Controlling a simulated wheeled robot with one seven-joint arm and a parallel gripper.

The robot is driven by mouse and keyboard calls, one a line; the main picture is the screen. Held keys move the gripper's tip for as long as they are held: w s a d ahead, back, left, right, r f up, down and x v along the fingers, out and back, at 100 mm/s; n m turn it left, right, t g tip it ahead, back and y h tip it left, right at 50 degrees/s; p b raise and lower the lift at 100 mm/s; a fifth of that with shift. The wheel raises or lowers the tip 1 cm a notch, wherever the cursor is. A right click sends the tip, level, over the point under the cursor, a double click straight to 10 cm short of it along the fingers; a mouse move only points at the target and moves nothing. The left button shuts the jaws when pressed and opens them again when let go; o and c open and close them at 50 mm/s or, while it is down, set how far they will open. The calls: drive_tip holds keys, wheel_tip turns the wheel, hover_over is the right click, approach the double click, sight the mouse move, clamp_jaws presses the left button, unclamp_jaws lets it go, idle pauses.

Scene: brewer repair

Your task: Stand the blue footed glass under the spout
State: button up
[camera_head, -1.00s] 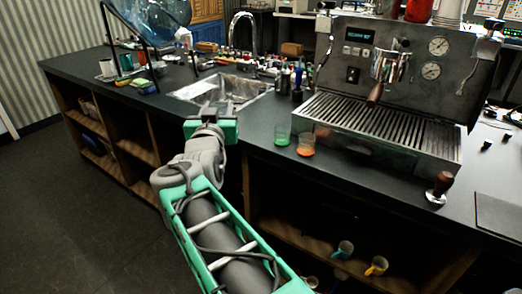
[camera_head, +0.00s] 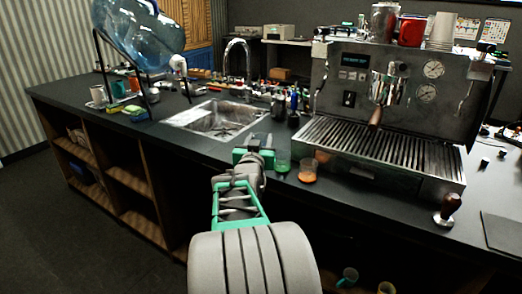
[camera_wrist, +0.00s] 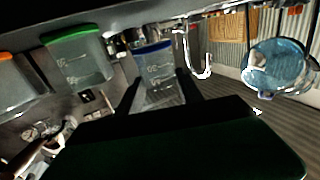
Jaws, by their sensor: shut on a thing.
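My gripper (camera_head: 258,141) is over the counter, just left of the green-footed glass (camera_head: 283,162). In the wrist view, which looks upside down, its two dark fingers (camera_wrist: 160,92) are shut on the clear glass with a blue foot (camera_wrist: 155,68). I cannot tell whether that foot touches the counter. In the head view the blue-footed glass is mostly hidden by my gripper. The espresso machine (camera_head: 350,58) stands to the right, with a wooden-handled spout assembly (camera_head: 378,112) above its slatted drip tray (camera_head: 335,138). A large blue water jug (camera_head: 140,38) with a white tap (camera_head: 178,63) is at the left.
An orange-footed glass (camera_head: 308,172) stands right of the green one, near the machine's front corner. The sink (camera_head: 215,118) with its tall faucet (camera_head: 240,48) is left of my gripper. A tamper (camera_head: 447,208) stands at the right. Open shelves are below the counter.

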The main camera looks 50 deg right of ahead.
drive_tip(key=shift+f+b, duration=0.85)
drive_tip(key=shift+f, duration=0.95)
drive_tip(key=o, duration=1.1)
drive_tip(key=shift+r, duration=0.1)
